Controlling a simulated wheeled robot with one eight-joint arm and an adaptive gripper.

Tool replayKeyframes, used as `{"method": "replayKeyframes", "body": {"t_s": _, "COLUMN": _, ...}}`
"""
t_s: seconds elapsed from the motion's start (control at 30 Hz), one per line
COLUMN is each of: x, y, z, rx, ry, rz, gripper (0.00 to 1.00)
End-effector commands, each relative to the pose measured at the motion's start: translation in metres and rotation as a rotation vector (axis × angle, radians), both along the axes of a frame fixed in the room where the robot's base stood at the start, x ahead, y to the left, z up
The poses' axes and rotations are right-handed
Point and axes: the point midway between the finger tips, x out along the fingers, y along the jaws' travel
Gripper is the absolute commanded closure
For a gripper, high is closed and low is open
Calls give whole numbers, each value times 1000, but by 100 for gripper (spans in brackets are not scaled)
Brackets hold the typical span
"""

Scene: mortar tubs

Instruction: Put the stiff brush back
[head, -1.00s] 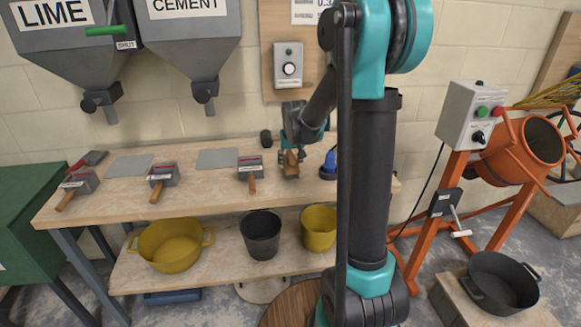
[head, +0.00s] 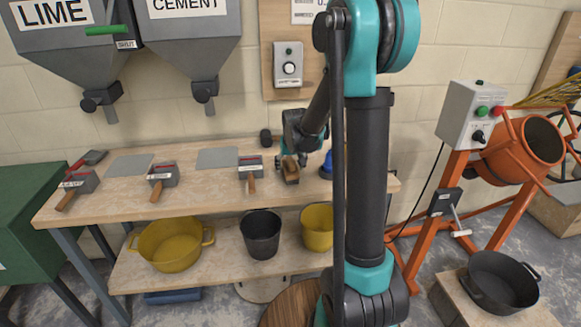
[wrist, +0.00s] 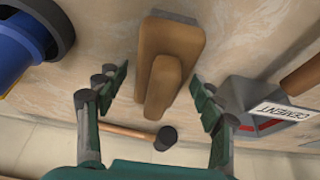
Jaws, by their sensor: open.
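The stiff brush, a brown wooden block with a raised grip (head: 290,173), is at the right part of the bench top (head: 210,184), beside the cement scoop. It also shows in the wrist view (wrist: 168,60), where it appears to lie on the bench. My gripper (head: 291,158) is just over the brush. In the wrist view my gripper's two fingers (wrist: 160,97) are spread, one on each side of the brush's grip, with gaps on both sides. The brush's bristles are hidden.
A scoop labelled cement (wrist: 285,112) lies close on one side of the brush, a blue tool (head: 326,166) on the other. A dark-headed mallet (wrist: 165,138) lies behind. Two more scoops (head: 163,176) (head: 78,185) are farther left. Tubs stand on the lower shelf.

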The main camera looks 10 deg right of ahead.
Motion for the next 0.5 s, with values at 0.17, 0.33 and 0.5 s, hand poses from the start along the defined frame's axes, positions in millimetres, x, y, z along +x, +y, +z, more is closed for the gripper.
{"method": "replayKeyframes", "body": {"t_s": 0.17, "x": -2, "y": 0, "z": 6, "rx": 0, "ry": 0, "rz": 0, "gripper": 33}}
{"method": "replayKeyframes", "body": {"t_s": 0.33, "x": -10, "y": 0, "z": 25, "rx": 0, "ry": 0, "rz": 0, "gripper": 33}}
{"method": "replayKeyframes", "body": {"t_s": 0.5, "x": -21, "y": 0, "z": 53, "rx": 0, "ry": 0, "rz": 0, "gripper": 33}}
